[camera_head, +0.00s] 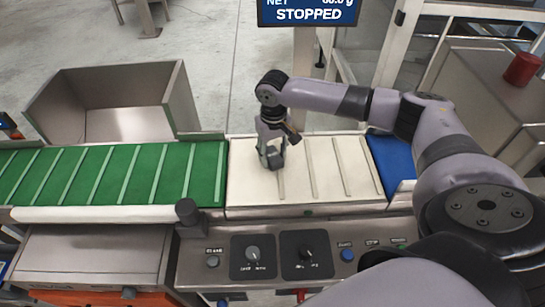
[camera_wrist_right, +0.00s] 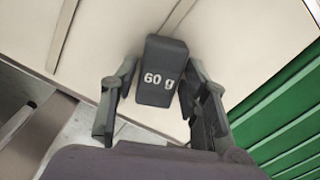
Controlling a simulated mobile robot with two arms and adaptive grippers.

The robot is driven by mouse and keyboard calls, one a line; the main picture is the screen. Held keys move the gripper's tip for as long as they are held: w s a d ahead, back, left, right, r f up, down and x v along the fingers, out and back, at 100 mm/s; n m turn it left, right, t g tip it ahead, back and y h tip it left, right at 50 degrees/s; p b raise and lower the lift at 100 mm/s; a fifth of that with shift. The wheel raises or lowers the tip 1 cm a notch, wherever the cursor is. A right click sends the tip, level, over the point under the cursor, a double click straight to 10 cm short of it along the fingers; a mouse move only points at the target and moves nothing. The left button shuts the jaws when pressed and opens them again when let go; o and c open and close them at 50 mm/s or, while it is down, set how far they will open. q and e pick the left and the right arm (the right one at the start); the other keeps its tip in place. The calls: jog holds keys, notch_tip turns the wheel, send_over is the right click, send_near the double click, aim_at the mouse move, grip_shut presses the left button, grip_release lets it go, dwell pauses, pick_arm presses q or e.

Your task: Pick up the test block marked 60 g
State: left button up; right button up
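The test block (camera_wrist_right: 163,72) is dark grey and marked 60 g in white. In the right wrist view it sits between the two fingers of my right gripper (camera_wrist_right: 160,68). The right finger is very close to it or touching; a narrow gap shows on the left side. In the head view my right gripper (camera_head: 270,150) reaches down to the cream weighing belt (camera_head: 320,170), near its left end, and mostly hides the block there. The fingers are open around the block. My left gripper is not in view.
A green ribbed belt (camera_head: 110,172) adjoins on the left and a blue surface (camera_head: 392,158) on the right. A control panel (camera_head: 290,255) with knobs runs along the front. An open metal bin (camera_head: 110,95) stands behind. The display (camera_head: 308,12) reads STOPPED. A red cup-like object (camera_head: 522,68) sits far right.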

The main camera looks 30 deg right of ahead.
jog(key=c, duration=0.9)
jog(key=shift+r, duration=0.1)
